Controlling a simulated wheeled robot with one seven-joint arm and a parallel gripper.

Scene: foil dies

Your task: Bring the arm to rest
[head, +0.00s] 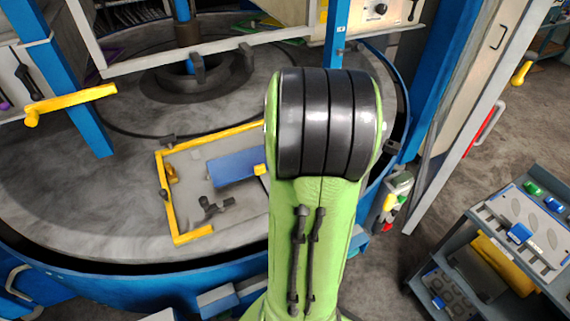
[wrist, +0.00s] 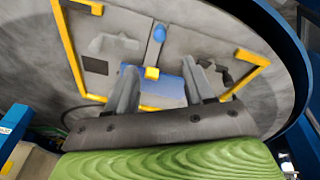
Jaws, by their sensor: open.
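My arm (head: 325,190) is green with black bands and rises through the middle of the head view. It hides my gripper there. In the wrist view my gripper (wrist: 161,72) shows two grey fingers spread apart, with nothing held between them. The blue plate (head: 236,168) also shows in the head view, just left of my arm. The distance from the fingertips to the plate is hard to tell.
A yellow-edged frame (head: 168,205) lies on the round grey table (head: 90,210), which has a blue rim. Blue posts (head: 75,85) and a yellow handle (head: 75,101) stand at the left. A cart (head: 500,250) with trays stands at the right. Some floor (head: 480,120) is clear.

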